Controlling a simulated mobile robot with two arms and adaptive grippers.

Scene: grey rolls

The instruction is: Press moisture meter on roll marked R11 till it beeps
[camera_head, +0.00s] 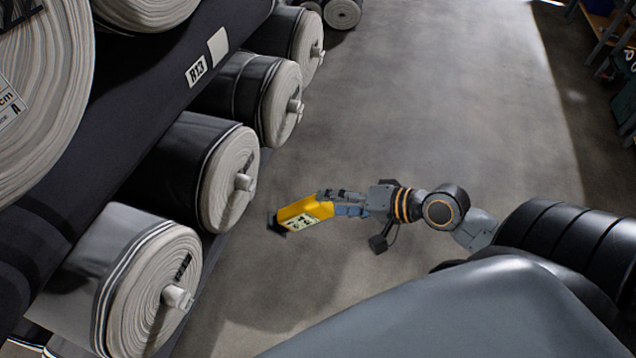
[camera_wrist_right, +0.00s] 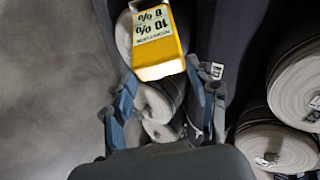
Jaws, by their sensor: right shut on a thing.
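My right gripper (camera_head: 338,203) is shut on a yellow moisture meter (camera_head: 300,213) and holds it over the aisle, to the right of the stacked rolls. The meter also shows in the right wrist view (camera_wrist_right: 158,50), its label with percent figures upside down. The meter's dark far end appears apart from the nearest grey roll ends. A label reading R13 (camera_head: 196,71) sits on a dark surface at upper left. I cannot read R11 on any roll. The nearest roll (camera_head: 150,293) has a dark mark on its end, too small to read. My left gripper is out of view.
More rolls with protruding cores line the left side, including a middle roll (camera_head: 222,180) and a farther one (camera_head: 280,105). A large roll (camera_head: 45,95) looms at upper left. The grey floor (camera_head: 430,110) is clear along the aisle. Shelving (camera_head: 605,50) stands at upper right.

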